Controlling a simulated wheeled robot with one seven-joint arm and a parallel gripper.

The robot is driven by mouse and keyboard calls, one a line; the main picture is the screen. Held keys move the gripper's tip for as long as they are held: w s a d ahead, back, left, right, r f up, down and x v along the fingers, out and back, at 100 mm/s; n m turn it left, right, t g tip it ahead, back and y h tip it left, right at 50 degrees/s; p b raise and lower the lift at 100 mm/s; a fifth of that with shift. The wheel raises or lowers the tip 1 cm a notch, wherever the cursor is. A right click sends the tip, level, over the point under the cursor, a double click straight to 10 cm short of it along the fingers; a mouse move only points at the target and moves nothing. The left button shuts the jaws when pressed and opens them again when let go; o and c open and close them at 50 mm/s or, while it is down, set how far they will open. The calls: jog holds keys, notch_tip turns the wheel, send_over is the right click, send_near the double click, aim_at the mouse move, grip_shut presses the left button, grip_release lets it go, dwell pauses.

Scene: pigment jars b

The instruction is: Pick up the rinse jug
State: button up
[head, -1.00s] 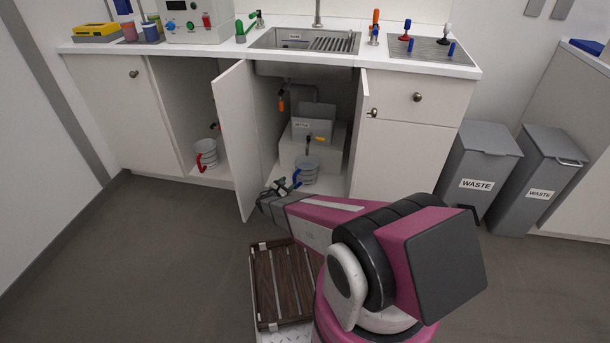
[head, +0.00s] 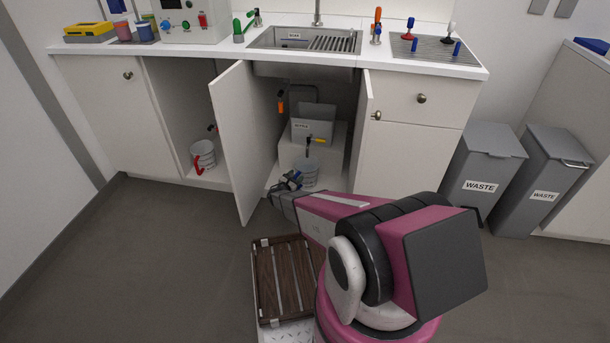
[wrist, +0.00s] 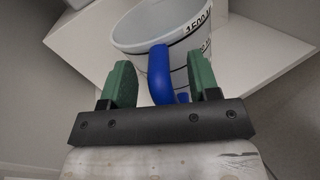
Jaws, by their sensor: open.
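A white jug with dark lines, volume marks and a blue handle (wrist: 160,75) stands on the cabinet floor under the sink. Its body shows in the wrist view (wrist: 185,45) and, partly covered, in the head view (head: 309,172). My gripper (wrist: 161,82) is open, with one green finger on each side of the blue handle. It has not closed on the handle, and I cannot tell whether a finger touches it. In the head view my gripper (head: 288,181) is low at the cabinet opening, just left of the jug. A similar jug with a red handle (head: 204,153) stands in the left cabinet.
An open cabinet door (head: 240,140) stands close left of my gripper. A labelled grey box (head: 312,130) sits on a white block behind the jug, with a yellow-handled tap (head: 315,140) above the jug. A slatted wooden rack (head: 283,278) lies nearer. Two waste bins (head: 487,170) stand right.

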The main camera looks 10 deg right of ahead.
jog(key=shift+w+d, duration=0.3)
jog(key=shift+d, duration=0.15)
grip_shut()
dwell(1.0)
